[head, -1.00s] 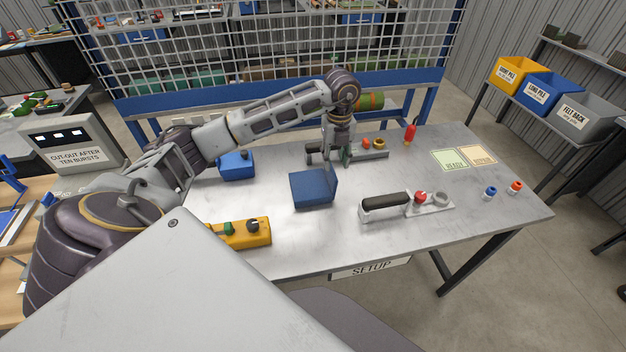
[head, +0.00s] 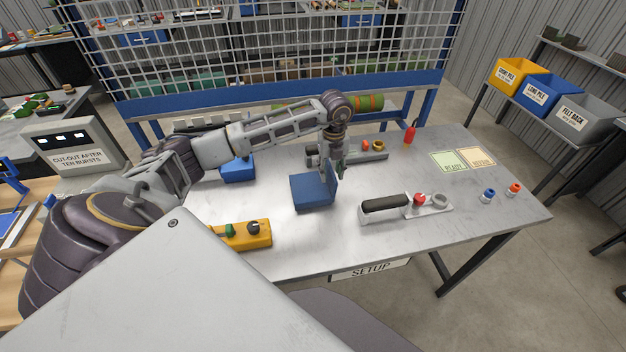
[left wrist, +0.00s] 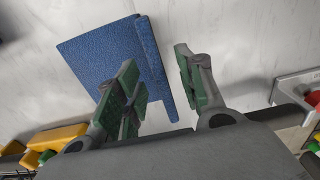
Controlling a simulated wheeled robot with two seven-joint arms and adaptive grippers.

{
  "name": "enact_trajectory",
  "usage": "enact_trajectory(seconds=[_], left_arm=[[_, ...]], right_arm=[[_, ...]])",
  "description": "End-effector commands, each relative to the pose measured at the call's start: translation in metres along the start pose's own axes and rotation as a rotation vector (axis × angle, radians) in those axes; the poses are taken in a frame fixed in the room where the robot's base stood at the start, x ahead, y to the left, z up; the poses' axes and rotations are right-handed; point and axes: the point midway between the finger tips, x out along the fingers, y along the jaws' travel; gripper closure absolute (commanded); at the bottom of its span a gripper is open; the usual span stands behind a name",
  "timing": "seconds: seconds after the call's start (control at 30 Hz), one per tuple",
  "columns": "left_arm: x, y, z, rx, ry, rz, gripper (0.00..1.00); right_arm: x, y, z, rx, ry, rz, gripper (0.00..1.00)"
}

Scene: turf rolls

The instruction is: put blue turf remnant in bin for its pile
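The blue turf remnant (head: 312,191) lies on the grey table, with a flat part and a flap standing up along its right side. In the left wrist view the remnant (left wrist: 100,58) shows its flat part at left and its flap as a narrow strip. My left gripper (head: 334,166) is at the flap's far end, pointing down. In the left wrist view its green-padded fingers (left wrist: 160,85) are apart, with the flap showing in the gap; I cannot tell whether they touch it. The blue bin (head: 541,94), marked LONG PILE, stands at right between a yellow bin (head: 513,76) and a grey FELT BACK bin (head: 577,122). My right gripper is out of view.
A black-handled tool (head: 385,203) lies right of the remnant. A yellow box (head: 248,235) and a blue block (head: 238,170) are at left. A mesh fence (head: 270,50) stands behind the table. READY (head: 450,161) and neighbouring cards lie at right.

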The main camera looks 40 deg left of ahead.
Motion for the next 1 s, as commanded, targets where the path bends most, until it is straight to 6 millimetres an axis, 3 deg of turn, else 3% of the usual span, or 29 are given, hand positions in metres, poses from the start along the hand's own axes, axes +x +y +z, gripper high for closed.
enact_trajectory(seconds=[0.2,0.63,0.9,1.0], left_arm=[[0.011,0.0,-0.001,0.001,0.0,0.0,0.62],[0.011,0.0,0.0,0.001,-0.001,0.0,0.63],[0.011,0.0,0.0,0.001,-0.001,-0.001,0.98],[0.011,0.0,0.0,0.001,-0.001,-0.001,1.0]], right_arm=[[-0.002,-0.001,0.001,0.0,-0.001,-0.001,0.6],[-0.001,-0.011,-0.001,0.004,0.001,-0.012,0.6],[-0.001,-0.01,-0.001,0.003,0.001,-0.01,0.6],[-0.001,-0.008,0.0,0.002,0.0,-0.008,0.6]])
